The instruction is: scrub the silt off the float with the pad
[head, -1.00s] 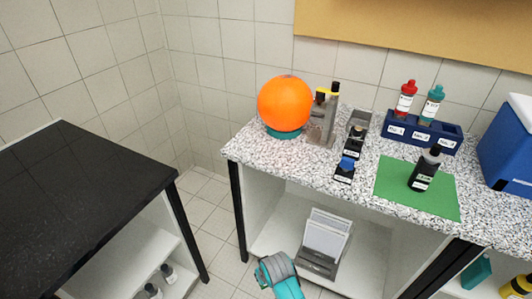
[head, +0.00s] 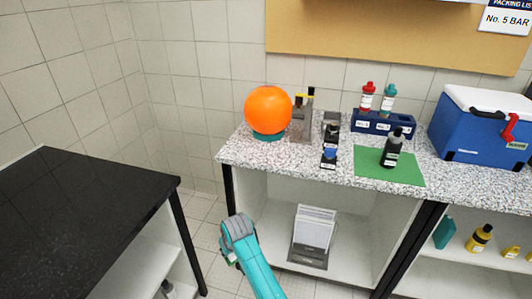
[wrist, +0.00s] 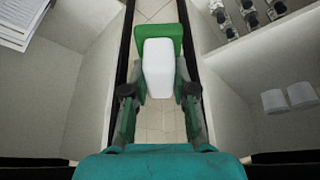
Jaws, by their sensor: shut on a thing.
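The float looks to be the orange ball (head: 268,106), which rests on a teal ring (head: 268,134) at the left end of the speckled counter. No silt can be made out on its side that faces me. My gripper (wrist: 159,88) is shut on the pad, a white block (wrist: 158,68) with a green end (wrist: 155,32). In the head view my arm is low, in front of the counter and well below and apart from the float, with the pad mostly hidden behind it.
A grey device (head: 302,120) stands close right of the float. Small black holders (head: 330,150), a green mat (head: 408,172) with a dark bottle (head: 392,148), a blue bottle rack (head: 384,123) and a cooler (head: 475,130) lie further right. A black-topped table (head: 75,225) stands left, with floor between.

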